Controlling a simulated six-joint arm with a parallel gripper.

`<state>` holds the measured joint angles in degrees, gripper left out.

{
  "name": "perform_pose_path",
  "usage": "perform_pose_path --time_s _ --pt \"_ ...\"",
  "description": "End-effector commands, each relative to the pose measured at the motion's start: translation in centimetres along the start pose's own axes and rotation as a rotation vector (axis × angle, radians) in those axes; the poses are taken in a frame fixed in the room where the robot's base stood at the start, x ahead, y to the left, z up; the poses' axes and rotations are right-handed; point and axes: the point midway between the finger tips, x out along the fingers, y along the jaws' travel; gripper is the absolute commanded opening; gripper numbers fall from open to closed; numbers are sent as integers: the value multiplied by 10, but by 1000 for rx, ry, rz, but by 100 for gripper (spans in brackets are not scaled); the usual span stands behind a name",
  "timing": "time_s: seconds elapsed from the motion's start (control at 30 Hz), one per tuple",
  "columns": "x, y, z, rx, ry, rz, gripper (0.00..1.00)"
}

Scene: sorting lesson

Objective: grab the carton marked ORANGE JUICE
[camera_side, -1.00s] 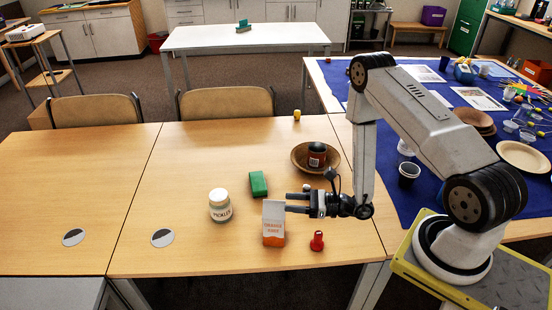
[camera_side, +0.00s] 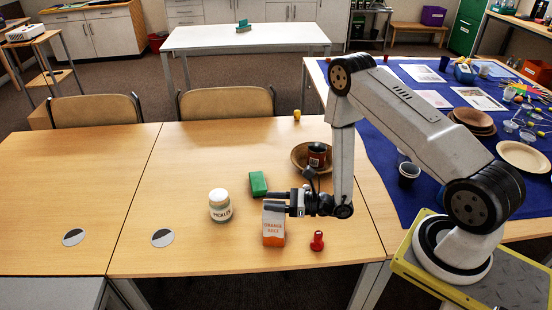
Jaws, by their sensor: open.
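The carton marked ORANGE JUICE (camera_side: 273,228) stands upright on the wooden table, white above with an orange lower part. My gripper (camera_side: 274,201) reaches in from the right, level, with its fingers at the height of the carton's top. The fingers overlap the carton's upper part in this view. I cannot tell whether they are around it, behind it or touching it. The jaws are open.
A pickles jar (camera_side: 220,206) stands left of the carton, and a green block (camera_side: 258,184) lies behind it. A red peg-like piece (camera_side: 317,241) stands to the right. A bowl (camera_side: 301,156) with a dark can (camera_side: 317,155) is behind my gripper. The table's left half is clear.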

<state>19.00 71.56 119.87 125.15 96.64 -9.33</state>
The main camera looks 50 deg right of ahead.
Motion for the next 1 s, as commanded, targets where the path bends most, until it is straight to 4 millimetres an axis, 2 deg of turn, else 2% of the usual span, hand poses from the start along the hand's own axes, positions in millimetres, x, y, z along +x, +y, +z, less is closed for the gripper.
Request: perform_pose_path --time_s 0.27,0.3,0.43,1.0 --pt "0 0 0 0 0 0 47" --pt "0 0 0 0 0 0 41" --pt "0 0 0 0 0 0 0" --pt "0 0 0 0 0 0 0"
